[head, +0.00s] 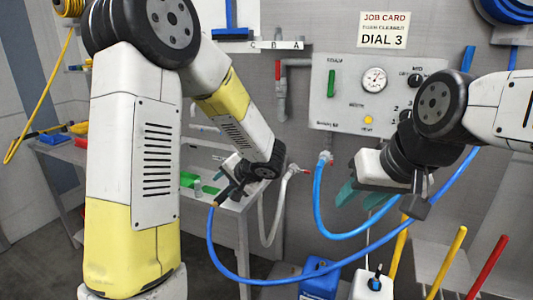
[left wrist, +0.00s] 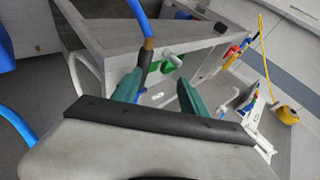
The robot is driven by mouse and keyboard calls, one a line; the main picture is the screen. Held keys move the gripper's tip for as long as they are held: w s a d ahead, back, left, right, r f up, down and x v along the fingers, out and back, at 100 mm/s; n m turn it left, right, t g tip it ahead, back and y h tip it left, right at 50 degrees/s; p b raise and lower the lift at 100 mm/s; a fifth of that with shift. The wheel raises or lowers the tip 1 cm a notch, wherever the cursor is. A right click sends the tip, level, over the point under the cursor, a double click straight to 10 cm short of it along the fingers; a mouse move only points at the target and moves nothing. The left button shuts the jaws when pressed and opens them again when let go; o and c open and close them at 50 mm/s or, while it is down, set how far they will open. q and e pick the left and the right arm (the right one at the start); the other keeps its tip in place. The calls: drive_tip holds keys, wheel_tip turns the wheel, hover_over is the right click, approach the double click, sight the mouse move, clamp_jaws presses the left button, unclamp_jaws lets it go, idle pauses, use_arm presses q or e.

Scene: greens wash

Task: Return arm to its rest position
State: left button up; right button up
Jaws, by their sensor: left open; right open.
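My left arm comes in from the left in the head view. Its gripper (head: 228,182) is by the corner of the grey bench, partly hidden by its own wrist. In the left wrist view its two green fingers (left wrist: 158,92) are spread with nothing clasped between them. The tan-tipped end of a blue hose (left wrist: 147,48) is just past the left-hand finger; I cannot tell whether they touch. That hose end also shows in the head view (head: 215,204), just below the gripper. My right gripper (head: 362,196) is open and empty, in front of the wall below the control panel.
The control panel (head: 372,93) is on the wall under a DIAL 3 card (head: 384,30). Another blue hose (head: 318,205) hangs from a red-handled fitting. The bench (head: 226,205) carries a green item. Blue and white containers (head: 320,280) and coloured poles (head: 450,262) stand low right.

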use_arm(q)
drive_tip(key=s+a+r+n+g, duration=0.2)
drive_tip(key=s+a+r, duration=0.25)
drive_tip(key=s, duration=0.25)
drive_tip(key=s+d+r+n+h, duration=0.1)
drive_tip(key=s+d+r+h, duration=0.2)
drive_tip(key=s, duration=0.5)
drive_tip(key=s+d+r+n+t+h, duration=0.1)
drive_tip(key=s+d+r+h, duration=0.2)
drive_tip(key=s, duration=0.6)
wheel_tip(320, 180, up, 3)
drive_tip(key=h, duration=0.3)
drive_tip(key=shift+s+d+f, duration=0.15)
drive_tip(key=shift+s+d, duration=0.15)
drive_tip(key=shift+d, duration=0.1)
